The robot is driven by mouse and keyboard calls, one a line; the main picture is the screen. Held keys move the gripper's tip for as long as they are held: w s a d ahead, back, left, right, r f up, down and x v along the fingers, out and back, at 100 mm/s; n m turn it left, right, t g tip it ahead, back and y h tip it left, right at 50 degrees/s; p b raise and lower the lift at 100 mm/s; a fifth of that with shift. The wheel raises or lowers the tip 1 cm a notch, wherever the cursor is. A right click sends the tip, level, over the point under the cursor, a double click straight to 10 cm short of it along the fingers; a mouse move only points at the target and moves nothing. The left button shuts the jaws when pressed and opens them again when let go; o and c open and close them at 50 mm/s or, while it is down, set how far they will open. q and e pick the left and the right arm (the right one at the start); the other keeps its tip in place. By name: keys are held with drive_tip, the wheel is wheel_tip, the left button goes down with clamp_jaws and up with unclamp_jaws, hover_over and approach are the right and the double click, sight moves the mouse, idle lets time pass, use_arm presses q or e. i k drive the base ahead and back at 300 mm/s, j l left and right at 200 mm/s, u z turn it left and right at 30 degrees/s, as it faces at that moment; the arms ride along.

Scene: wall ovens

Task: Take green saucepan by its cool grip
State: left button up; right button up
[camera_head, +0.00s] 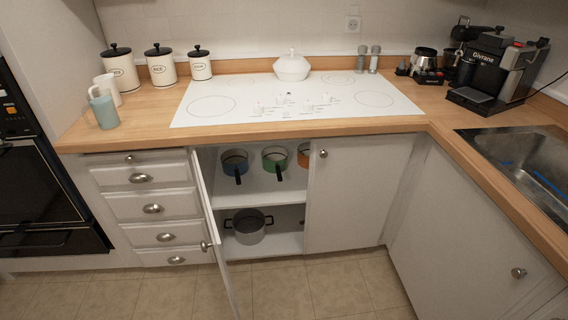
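The green saucepan (274,157) stands on the upper shelf of the open base cabinet below the cooktop. Its black handle (279,172) points out toward the front of the shelf. A blue saucepan (235,159) stands to its left with its black handle also facing out. An orange pan (304,154) stands to its right, partly hidden behind the shut right cabinet door. Neither of my grippers shows in this view.
The left cabinet door (211,234) stands open toward me. A grey pot (248,228) is on the lower shelf (288,243). The right door (349,193) is shut. The counter (150,106) overhangs the cabinet. The tiled floor in front is clear.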

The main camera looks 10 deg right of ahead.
sight(275, 158)
drive_tip(key=l, duration=0.45)
drive_tip(key=i+l, duration=0.1)
drive_tip(key=l, duration=0.35)
drive_tip(key=i+z, duration=0.3)
drive_tip(key=i, duration=0.9)
drive_tip(key=i+j+z, duration=0.1)
drive_tip(key=i, duration=0.3)
drive_tip(key=i+j+z, duration=0.1)
drive_tip(key=i+j, duration=0.2)
drive_tip(key=i, duration=0.1)
